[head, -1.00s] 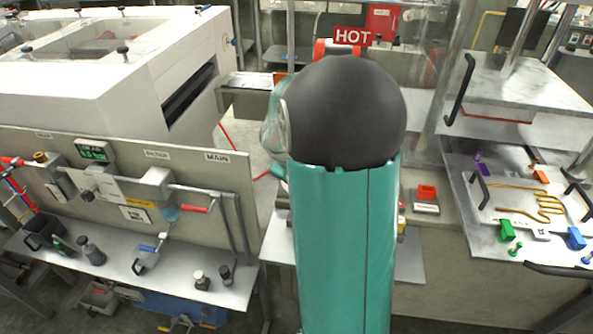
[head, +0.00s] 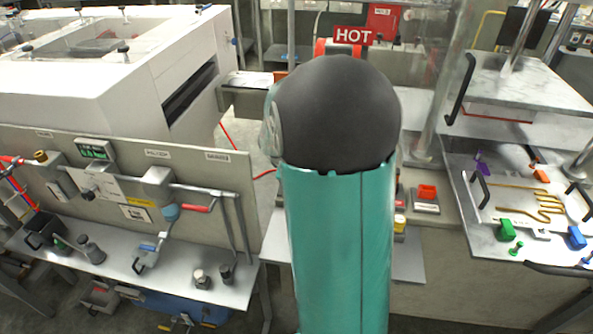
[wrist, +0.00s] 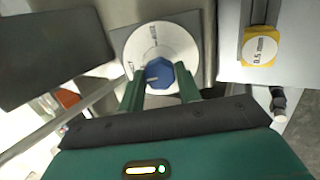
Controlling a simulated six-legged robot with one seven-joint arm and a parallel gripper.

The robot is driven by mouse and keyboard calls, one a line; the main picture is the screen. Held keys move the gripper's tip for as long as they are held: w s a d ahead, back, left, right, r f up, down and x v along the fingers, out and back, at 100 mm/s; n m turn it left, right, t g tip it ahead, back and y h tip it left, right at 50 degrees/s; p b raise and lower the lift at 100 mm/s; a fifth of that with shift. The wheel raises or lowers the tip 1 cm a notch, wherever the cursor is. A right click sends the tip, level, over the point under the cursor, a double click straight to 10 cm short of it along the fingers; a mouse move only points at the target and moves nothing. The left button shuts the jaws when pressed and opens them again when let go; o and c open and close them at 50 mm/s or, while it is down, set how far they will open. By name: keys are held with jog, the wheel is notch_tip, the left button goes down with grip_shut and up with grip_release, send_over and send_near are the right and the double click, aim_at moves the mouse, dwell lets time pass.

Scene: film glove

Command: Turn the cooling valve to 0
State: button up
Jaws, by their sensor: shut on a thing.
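In the wrist view, a blue faceted knob (wrist: 158,74) sits on a round white dial plate (wrist: 154,42) with dark marks on its face. I take this knob to be the cooling valve. The dial's markings are too small to read, so its setting cannot be told. My gripper (wrist: 161,82) has its two green fingers on either side of the knob and is shut on it. In the head view, my own arm hides the gripper, the knob and the dial.
A yellow knob labelled 0.5 mm (wrist: 262,47) is to the right of the dial. A dark panel (wrist: 52,55) is at the left. In the head view, a red HOT sign (head: 353,36) stands behind my arm, and a press table with a handle (head: 480,190) is at the right.

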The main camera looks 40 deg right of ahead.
jog(key=o, duration=1)
jog(key=shift+c, duration=0.2)
jog(key=shift+r, duration=0.1)
jog(key=v, duration=1.3)
jog(key=shift+r, duration=0.3)
jog(key=shift+s+a, duration=0.1)
jog(key=s+a+r+m+t+y, duration=0.1)
jog(key=s+a, duration=0.3)
jog(key=a, duration=0.4)
jog(key=s+a+r+m+t+y, duration=0.1)
jog(key=s+a+m+y, duration=0.2)
jog(key=a, duration=0.5)
jog(key=s+a+r+m+t+y, duration=0.1)
jog(key=s+a+m, duration=0.2)
jog(key=s+a, duration=0.3)
jog(key=shift+s+a+r+y, duration=0.3)
jog(key=shift+s+a+y, duration=0.1)
jog(key=shift+a, duration=0.5)
